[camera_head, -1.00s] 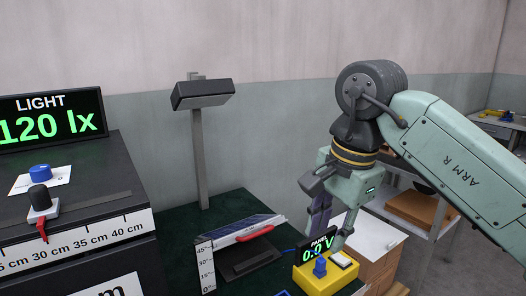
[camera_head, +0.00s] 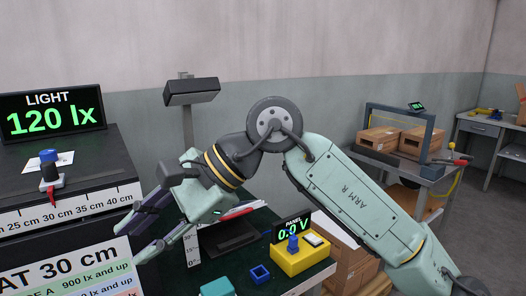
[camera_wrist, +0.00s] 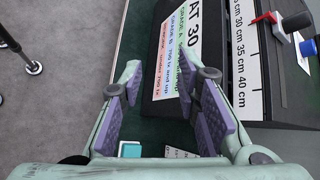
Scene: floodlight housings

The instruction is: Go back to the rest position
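My gripper (camera_head: 146,228) is in front of the dark bench, left of the middle in the head view. In the wrist view its two purple-padded fingers (camera_wrist: 160,108) stand apart with nothing between them. The floodlight (camera_head: 192,91) sits on a post behind the bench. The light display (camera_head: 52,115) reads 120 lx. The yellow panel box (camera_head: 300,262) with a blue knob reads 0.0 V. My gripper and arm partly hide the tilting stand (camera_head: 230,238) with its angle scale.
A black cabinet with a centimetre scale (camera_head: 70,212) and a grade sign (camera_head: 85,270) stands close to my gripper. A teal block (camera_head: 217,287) and a blue square ring (camera_head: 260,274) lie on the bench. A cart with cardboard boxes (camera_head: 378,140) stands at the right.

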